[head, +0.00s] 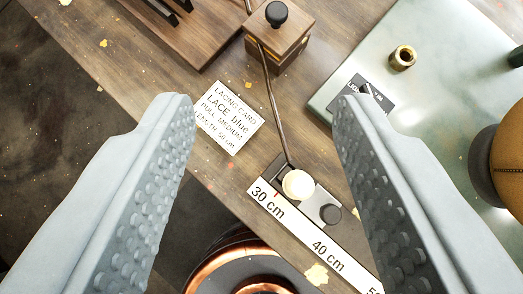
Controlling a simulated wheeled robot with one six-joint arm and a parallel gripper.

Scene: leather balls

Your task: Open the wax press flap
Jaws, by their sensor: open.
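A small wooden block with a black knob on top (277,42), which looks like the wax press, stands at the top centre. Its upper wooden plate, apparently the flap (262,27), lies flat over the body, with a thin yellowish line below it. A dark lace (271,100) runs from the block down to a cream knob (297,184) on the measuring strip. My gripper (266,100) is open and empty, its two grey studded fingers wide apart. The block is beyond the fingertips and apart from them.
A lacing card (228,117) lies between the fingers. A measuring strip (318,232) with a black knob (331,214) is below. A copper-rimmed round vessel (240,262), a pale green plate (430,40) with a brass bush (403,57), and a brown leather ball (502,155) are nearby.

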